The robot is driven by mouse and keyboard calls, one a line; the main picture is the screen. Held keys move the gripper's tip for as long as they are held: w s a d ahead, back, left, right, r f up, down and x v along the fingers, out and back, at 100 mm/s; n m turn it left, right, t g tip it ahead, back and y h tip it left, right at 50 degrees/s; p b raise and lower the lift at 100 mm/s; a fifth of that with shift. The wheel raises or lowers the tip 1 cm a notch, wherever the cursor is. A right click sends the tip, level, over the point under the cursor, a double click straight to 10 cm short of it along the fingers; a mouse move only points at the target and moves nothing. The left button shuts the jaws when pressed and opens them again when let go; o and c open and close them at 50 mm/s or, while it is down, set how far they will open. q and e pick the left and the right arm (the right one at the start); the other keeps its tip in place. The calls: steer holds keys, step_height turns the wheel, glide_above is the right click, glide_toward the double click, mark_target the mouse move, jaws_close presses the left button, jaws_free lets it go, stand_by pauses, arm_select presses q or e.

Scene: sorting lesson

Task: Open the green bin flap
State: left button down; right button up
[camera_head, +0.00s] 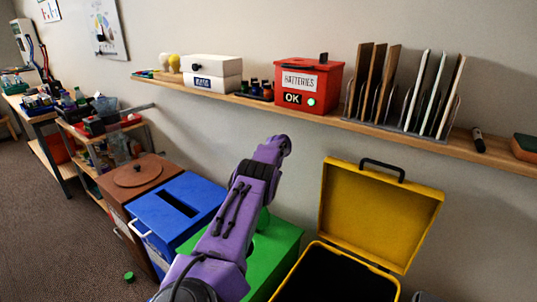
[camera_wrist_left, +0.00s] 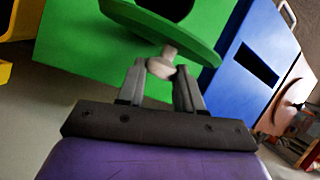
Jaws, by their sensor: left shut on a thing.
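The green bin (camera_head: 284,243) stands between the blue bin and the yellow bin in the head view, partly hidden behind my purple left arm. In the left wrist view the green bin (camera_wrist_left: 85,50) fills the middle. Its round green flap (camera_wrist_left: 135,22) has a pale knob (camera_wrist_left: 160,66). The flap stands tilted away from the bin's top, and part of a dark round opening (camera_wrist_left: 168,6) shows beyond it. My left gripper (camera_wrist_left: 161,74) is shut on the knob. In the head view this gripper is hidden behind the arm. My right gripper is not in view.
The blue bin (camera_head: 197,190) with a slot and the brown bin (camera_head: 150,170) stand at left. The yellow bin (camera_head: 375,215) has its lid up at right. A wall shelf (camera_head: 350,125) above holds a red batteries box (camera_head: 309,84), white boxes and upright boards.

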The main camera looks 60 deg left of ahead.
arm_select(q)
steer(key=shift+w+d+f, duration=0.2)
steer(key=shift+w+f, duration=0.1)
steer(key=shift+f, duration=0.05)
steer(key=c, duration=0.8)
jaws_free()
steer(key=shift+w, duration=0.1)
steer(key=shift+o, duration=0.2)
steer(key=shift+w+f, duration=0.1)
steer(key=shift+w, duration=0.05)
steer(key=shift+a, duration=0.1)
